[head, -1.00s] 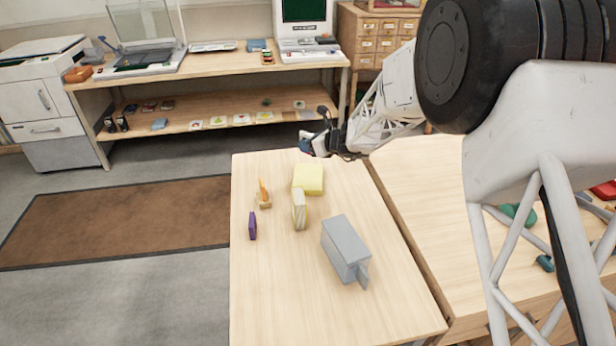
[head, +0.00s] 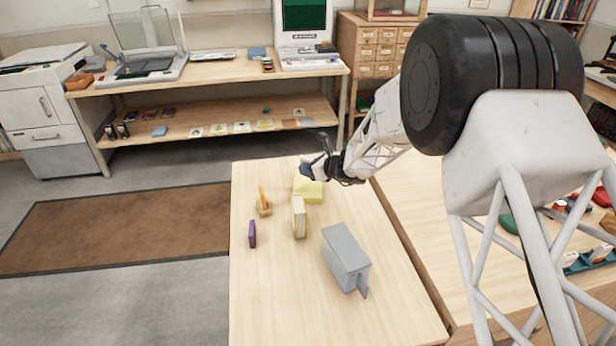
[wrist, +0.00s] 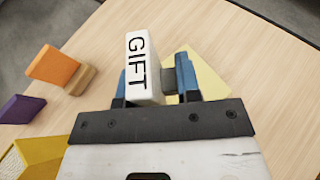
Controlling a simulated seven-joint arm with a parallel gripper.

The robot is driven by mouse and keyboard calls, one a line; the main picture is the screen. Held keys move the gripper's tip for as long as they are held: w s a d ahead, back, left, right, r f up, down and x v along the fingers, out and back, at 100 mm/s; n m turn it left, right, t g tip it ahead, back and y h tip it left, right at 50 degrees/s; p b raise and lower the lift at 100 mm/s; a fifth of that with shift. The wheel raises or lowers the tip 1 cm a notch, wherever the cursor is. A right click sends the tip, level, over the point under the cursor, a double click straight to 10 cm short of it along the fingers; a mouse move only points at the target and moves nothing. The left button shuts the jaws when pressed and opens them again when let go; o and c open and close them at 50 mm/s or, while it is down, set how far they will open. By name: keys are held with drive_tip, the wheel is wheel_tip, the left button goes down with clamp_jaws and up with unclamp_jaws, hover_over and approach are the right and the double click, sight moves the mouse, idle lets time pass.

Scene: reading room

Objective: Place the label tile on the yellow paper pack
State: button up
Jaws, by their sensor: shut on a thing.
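The label tile (wrist: 141,68) is a white block with "GIFT" in black letters, seen in the wrist view. My gripper (wrist: 156,80) has blue fingers and is shut on the tile. In the head view my gripper (head: 318,167) hangs above the far part of the yellow paper pack (head: 307,192), covering some of it. The pack is a flat pale yellow block on the table. In the wrist view the pack (wrist: 206,78) shows behind the right finger, partly hidden by the gripper. I cannot tell whether the tile touches the pack.
On the wooden table (head: 280,300) stand a yellow-and-cream block (head: 299,218), an orange piece on a wooden base (head: 264,202), a purple block (head: 252,234) and a grey box (head: 345,258). The table's near left part is clear.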

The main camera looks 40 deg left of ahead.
drive_tip(key=shift+f, duration=1.85)
drive_tip(key=shift+f, duration=0.2)
drive_tip(key=o, duration=0.9)
drive_tip(key=shift+o, duration=0.2)
drive_tip(key=shift+r, duration=0.2)
drive_tip(key=shift+d, duration=0.15)
drive_tip(key=v, duration=1.1)
drive_tip(key=shift+d+r, duration=0.15)
drive_tip(key=shift+d, duration=0.2)
